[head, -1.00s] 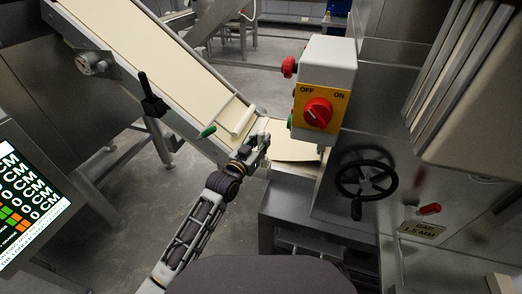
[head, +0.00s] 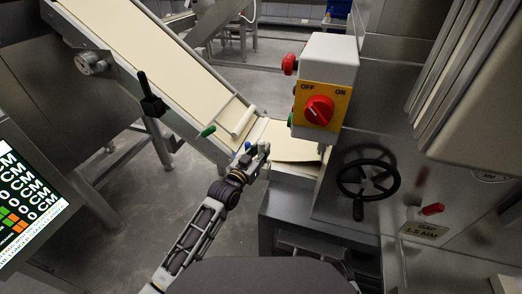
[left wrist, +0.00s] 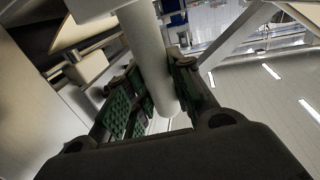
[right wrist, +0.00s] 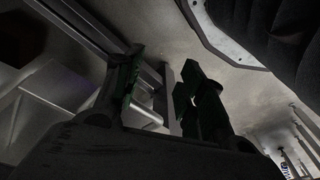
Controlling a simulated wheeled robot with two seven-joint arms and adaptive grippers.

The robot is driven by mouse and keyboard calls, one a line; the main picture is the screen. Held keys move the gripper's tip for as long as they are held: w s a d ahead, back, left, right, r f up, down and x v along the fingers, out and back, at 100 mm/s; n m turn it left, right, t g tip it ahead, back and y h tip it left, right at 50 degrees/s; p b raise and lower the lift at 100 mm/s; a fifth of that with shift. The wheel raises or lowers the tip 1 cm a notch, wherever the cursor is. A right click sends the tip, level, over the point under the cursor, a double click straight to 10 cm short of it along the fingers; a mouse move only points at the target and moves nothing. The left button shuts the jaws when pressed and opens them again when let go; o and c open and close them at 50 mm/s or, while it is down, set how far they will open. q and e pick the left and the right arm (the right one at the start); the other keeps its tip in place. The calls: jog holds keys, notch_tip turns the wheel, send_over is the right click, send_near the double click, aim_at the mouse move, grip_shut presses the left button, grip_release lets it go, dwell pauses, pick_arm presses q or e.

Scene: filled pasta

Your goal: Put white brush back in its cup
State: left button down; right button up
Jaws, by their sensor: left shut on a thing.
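My left gripper (head: 258,158) is at the lower end of the pale belt in the head view. In the left wrist view its green-padded fingers (left wrist: 158,100) are shut on a white round bar, which I take to be the handle of the white brush (left wrist: 147,45). A wider pale block (left wrist: 92,8) sits by its upper end; I cannot tell if it is part of the brush. The brush is hard to make out in the head view. I cannot make out the cup. My right gripper (right wrist: 160,95) shows apart-standing fingers, with nothing seen held, in the right wrist view.
The sloping conveyor (head: 150,55) carries a pale sheet, with a white roller (head: 243,120) across its lower end. A switch box (head: 328,75) and a black handwheel (head: 367,178) stand to the right of the left gripper. A screen (head: 25,195) is at the far left.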

pick_arm(q)
jog(key=c, duration=1.3)
grip_release()
jog(key=shift+o, duration=0.3)
jog(key=shift+r, duration=0.1)
pick_arm(e)
jog(key=shift+w, duration=0.2)
pick_arm(q)
jog(key=shift+s, duration=0.1)
pick_arm(e)
jog(key=shift+r, duration=0.1)
pick_arm(q)
jog(key=shift+s+a, duration=0.15)
jog(key=shift+p+v, duration=0.4)
jog(key=shift+v, duration=1.4)
jog(key=p+v, duration=0.1)
jog(key=v, duration=0.7)
pick_arm(e)
notch_tip(320, 180, down, 6)
jog(key=d, duration=0.1)
jog(key=shift+s, duration=0.25)
